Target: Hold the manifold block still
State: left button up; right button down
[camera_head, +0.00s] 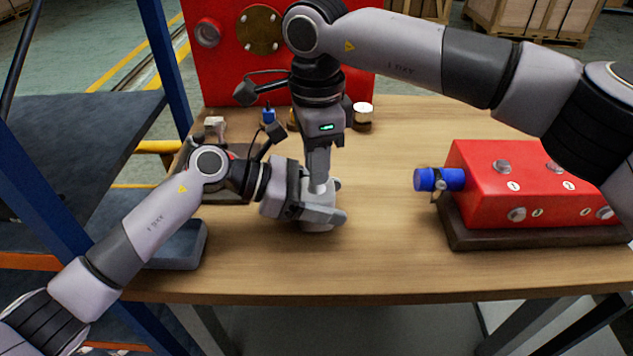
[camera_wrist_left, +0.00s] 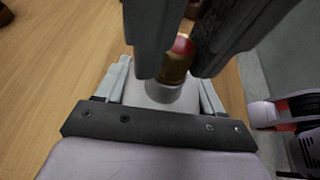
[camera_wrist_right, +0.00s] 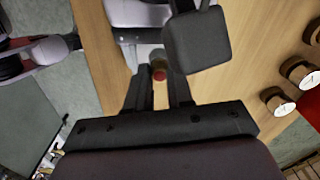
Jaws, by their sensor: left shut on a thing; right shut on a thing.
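The red end also shows between the fingers in the right wrist view (camera_wrist_right: 160,75). Whether the fitting is seated cannot be told.
A red box (camera_head: 485,205) with a blue cylindrical part (camera_head: 438,179) stands on a dark base at right. A red panel (camera_head: 225,70) rises behind. Small parts, including a white-topped round one (camera_head: 362,112), stand at the back. The table's front middle is clear.

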jog(key=n, duration=0.3)
jog(key=shift+n, duration=0.4)
jog(key=c, duration=1.1)
grip_release()
jog(key=m, duration=0.8)
jog(key=shift+m, duration=0.4)
jog(key=m, duration=0.3)
